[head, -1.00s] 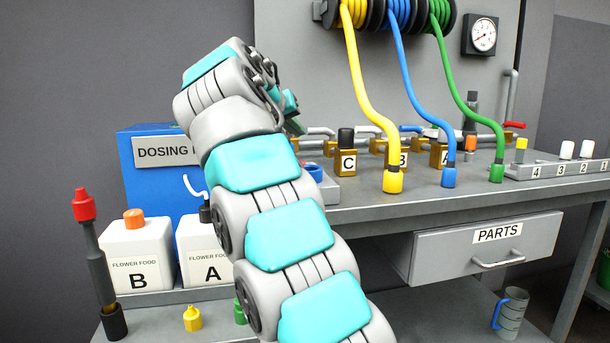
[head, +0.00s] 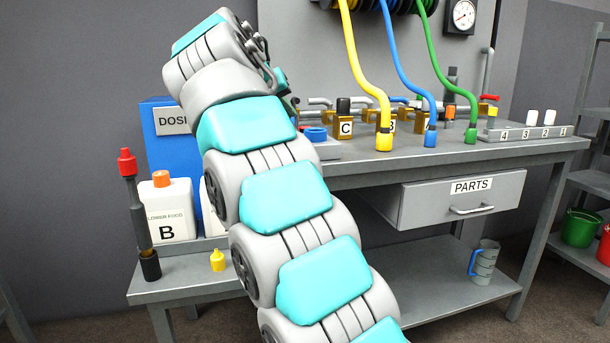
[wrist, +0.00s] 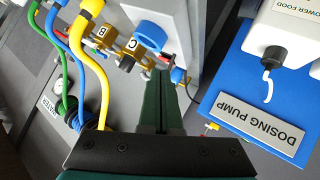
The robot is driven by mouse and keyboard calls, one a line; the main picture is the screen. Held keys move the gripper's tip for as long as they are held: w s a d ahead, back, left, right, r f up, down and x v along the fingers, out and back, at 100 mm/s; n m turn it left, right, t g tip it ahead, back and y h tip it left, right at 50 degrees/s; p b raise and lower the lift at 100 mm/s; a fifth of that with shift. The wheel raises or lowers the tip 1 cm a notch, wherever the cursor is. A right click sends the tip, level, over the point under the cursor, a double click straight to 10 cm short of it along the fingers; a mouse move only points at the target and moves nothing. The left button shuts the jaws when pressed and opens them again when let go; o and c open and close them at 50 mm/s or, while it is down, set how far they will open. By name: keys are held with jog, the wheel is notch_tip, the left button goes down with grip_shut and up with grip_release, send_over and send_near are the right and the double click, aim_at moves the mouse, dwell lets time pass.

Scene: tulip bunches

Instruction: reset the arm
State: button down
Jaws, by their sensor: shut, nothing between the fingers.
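My arm rises through the middle of the head view, bent up and to the left. My gripper (wrist: 160,105) shows in the wrist view as dark green fingers side by side, shut and empty. In the head view the gripper is mostly hidden behind the wrist. In the wrist view the fingers point toward the bench fittings, between the blue dosing pump board (wrist: 225,105) and the blue cap (wrist: 150,35). Nothing is seen touching the fingers.
The bench (head: 440,163) carries yellow (head: 384,140), blue (head: 430,136) and green (head: 471,132) hose ends and labelled valves. A flower food B bottle (head: 170,208) and a red-topped dark rod (head: 138,215) stand left. A mug (head: 483,262) sits on the lower shelf.

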jog(key=s+d+f+g+y, duration=0.1)
jog(key=s+d+f+g, duration=0.6)
jog(key=s+d+f, duration=1.3)
jog(key=s+f+g+y, duration=0.1)
jog(key=s+f+g, duration=0.1)
jog(key=s+f, duration=0.4)
jog(key=s+f+m+g+y, duration=0.1)
jog(key=s+f, duration=0.6)
jog(key=s, duration=0.7)
jog(key=s+a+f+g+y, duration=0.1)
jog(key=s+f+g, duration=0.1)
jog(key=s+f, duration=0.4)
jog(key=s, duration=0.4)
jog(key=shift+f+g+y, duration=0.3)
jog(key=shift+g, duration=0.1)
